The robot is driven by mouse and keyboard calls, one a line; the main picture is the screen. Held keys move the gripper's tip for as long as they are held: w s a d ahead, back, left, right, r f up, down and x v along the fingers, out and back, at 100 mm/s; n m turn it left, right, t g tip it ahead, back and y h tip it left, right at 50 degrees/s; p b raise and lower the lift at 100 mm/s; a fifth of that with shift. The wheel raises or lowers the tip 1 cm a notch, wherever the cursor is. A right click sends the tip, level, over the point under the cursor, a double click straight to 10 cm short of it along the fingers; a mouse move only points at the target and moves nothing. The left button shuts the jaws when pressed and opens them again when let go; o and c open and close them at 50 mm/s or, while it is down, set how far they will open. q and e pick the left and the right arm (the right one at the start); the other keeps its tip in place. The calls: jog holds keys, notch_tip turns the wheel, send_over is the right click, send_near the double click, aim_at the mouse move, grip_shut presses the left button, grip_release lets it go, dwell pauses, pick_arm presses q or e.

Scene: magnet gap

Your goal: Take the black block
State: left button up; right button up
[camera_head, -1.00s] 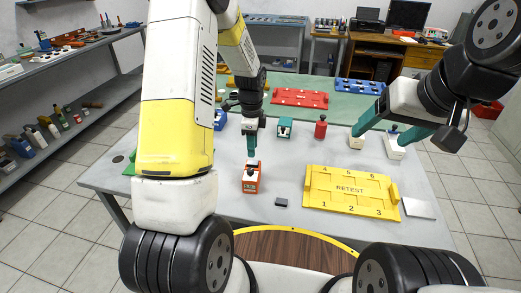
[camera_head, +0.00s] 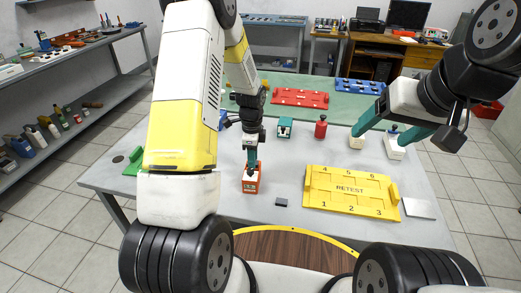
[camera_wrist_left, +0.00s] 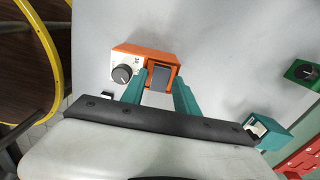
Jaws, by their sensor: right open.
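A small dark block (camera_head: 281,202) lies on the grey table in the head view, right of an orange device (camera_head: 251,184). Part of a dark piece, likely this block, shows beside the left gripper in the left wrist view (camera_wrist_left: 107,95). The orange device (camera_wrist_left: 130,57) has a white face with a black knob and a dark grey piece (camera_wrist_left: 160,78) in its top. My left gripper (camera_wrist_left: 160,82) points down at the device, its teal fingers apart on either side of the grey piece. My right gripper (camera_head: 390,128) is open and empty at the right.
A yellow RETEST tray (camera_head: 348,188) stands right of the dark block, with a pale plate (camera_head: 418,208) beside it. A teal device (camera_head: 285,127), a red bottle-shaped object (camera_head: 321,127) and a white device (camera_head: 394,146) stand farther back. A green piece (camera_head: 134,161) is at left.

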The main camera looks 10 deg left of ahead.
pick_arm(q)
grip_shut()
jog(key=shift+r, duration=2.55)
